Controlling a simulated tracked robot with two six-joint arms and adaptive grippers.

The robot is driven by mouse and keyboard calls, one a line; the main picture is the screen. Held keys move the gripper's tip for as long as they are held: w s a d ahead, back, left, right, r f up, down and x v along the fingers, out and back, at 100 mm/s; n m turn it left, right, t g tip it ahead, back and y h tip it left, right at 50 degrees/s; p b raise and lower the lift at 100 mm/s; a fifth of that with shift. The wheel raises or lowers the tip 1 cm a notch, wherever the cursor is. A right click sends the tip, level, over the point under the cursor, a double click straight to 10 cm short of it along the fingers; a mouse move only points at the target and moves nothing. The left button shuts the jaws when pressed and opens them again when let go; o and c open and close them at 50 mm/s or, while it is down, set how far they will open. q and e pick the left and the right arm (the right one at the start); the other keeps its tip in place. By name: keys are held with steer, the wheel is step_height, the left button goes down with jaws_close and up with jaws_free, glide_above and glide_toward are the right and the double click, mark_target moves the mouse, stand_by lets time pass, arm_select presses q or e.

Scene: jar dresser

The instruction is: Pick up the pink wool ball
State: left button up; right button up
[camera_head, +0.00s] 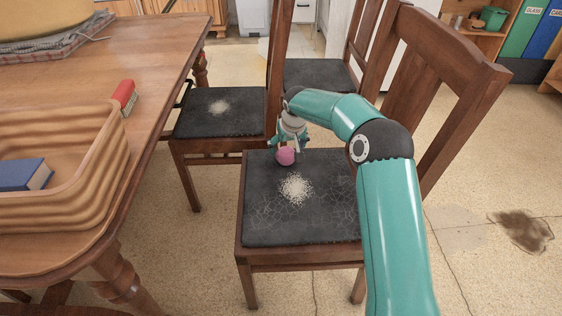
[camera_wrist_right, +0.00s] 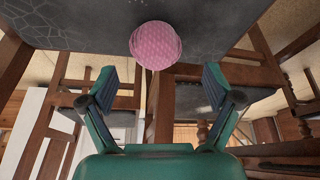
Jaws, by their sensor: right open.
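The pink wool ball (camera_head: 286,157) sits on the dark seat of the nearest chair (camera_head: 300,220), close to the seat's far left corner. My right gripper (camera_head: 289,143) is directly above and behind the ball in the head view. In the right wrist view the ball (camera_wrist_right: 155,45) is ahead of the gripper (camera_wrist_right: 163,85), between the lines of its two fingers and slightly left of centre. The fingers are wide apart and nothing is between them. My left gripper is not in view.
A wooden table (camera_head: 150,60) stands at the left with a wicker basket (camera_head: 75,170), a blue book (camera_head: 25,174) and a red book (camera_head: 123,97). Another chair (camera_head: 220,110) stands behind. The nearest chair's backrest (camera_head: 440,80) rises beside my right arm.

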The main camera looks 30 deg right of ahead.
mark_target(287, 152)
steer(key=shift+x, duration=1.2)
steer(key=x, duration=0.1)
steer(key=b+x, duration=0.1)
steer(key=x, duration=0.1)
steer(key=b+x, duration=0.1)
steer(key=x, duration=0.1)
steer(key=shift+d, duration=0.25)
steer(key=shift+r, duration=0.1)
steer(key=c, duration=1.3)
